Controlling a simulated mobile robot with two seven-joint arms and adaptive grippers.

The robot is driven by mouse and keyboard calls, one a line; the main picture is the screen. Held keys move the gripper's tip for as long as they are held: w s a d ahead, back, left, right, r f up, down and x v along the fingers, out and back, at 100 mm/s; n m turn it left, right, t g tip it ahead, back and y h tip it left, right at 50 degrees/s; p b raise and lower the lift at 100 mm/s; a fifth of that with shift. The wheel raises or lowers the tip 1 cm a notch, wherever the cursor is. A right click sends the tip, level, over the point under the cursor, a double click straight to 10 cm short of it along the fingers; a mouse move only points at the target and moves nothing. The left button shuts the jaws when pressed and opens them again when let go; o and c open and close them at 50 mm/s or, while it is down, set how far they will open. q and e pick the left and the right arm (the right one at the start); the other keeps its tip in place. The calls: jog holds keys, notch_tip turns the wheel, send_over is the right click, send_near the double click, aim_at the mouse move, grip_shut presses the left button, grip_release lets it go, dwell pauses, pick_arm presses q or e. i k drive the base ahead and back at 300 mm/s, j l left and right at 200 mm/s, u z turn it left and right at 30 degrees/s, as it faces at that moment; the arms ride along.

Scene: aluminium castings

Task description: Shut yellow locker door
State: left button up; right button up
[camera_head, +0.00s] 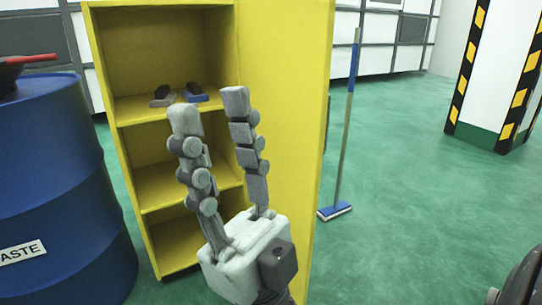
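The yellow locker (107,60) stands upright with its inside and shelves showing. Its yellow door (290,120) is wide open, swung out to the right side of the locker. My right gripper (210,110) points up in front of the locker opening, beside the door's hinge side. Its two fingers are apart with nothing between them. It covers part of the shelves and the lower left part of the door. I cannot tell whether it touches the door.
Dark and blue shoe-like items (195,92) lie on a locker shelf. A blue waste barrel (60,180) with a red-handled tool (30,59) on top stands at left. A broom (341,150) stands right of the door. The green floor to the right is mostly clear, with a striped pillar (497,80) behind.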

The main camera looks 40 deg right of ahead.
aim_at(286, 49)
jog(key=l+u, duration=0.25)
jog(key=l, duration=1.45)
jog(key=k+l+u, duration=0.1)
jog(key=l, duration=0.95)
jog(key=k+u, duration=0.05)
